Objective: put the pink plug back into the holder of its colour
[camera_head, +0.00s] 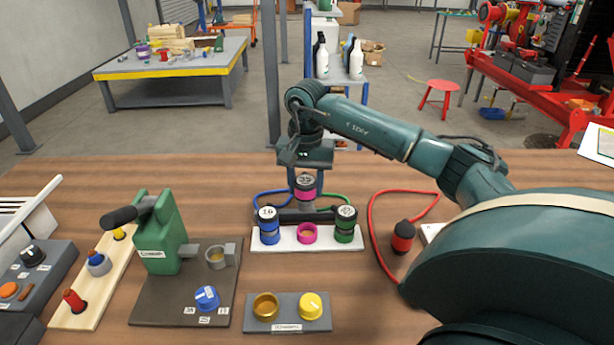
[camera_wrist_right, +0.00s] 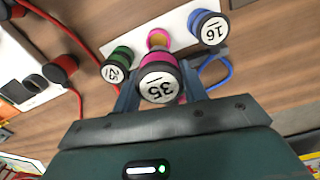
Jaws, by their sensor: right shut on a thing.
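The pink plug (camera_head: 305,187), with a dark cap marked 35, is held by my right gripper (camera_head: 307,178). In the right wrist view the plug (camera_wrist_right: 159,82) sits between the two fingers, its cap facing the camera. The pink holder (camera_head: 307,234) is an empty pink ring at the middle of a white base strip (camera_head: 284,245). The plug is above and behind this ring in the head view, apart from it. The ring also shows beyond the plug in the right wrist view (camera_wrist_right: 158,38). My left gripper is not in view.
A blue plug marked 16 (camera_head: 268,225) and a green plug marked 25 (camera_head: 345,224) stand either side of the pink ring. Blue and green cables loop behind. A red plug (camera_head: 402,237) with a red cable is at right.

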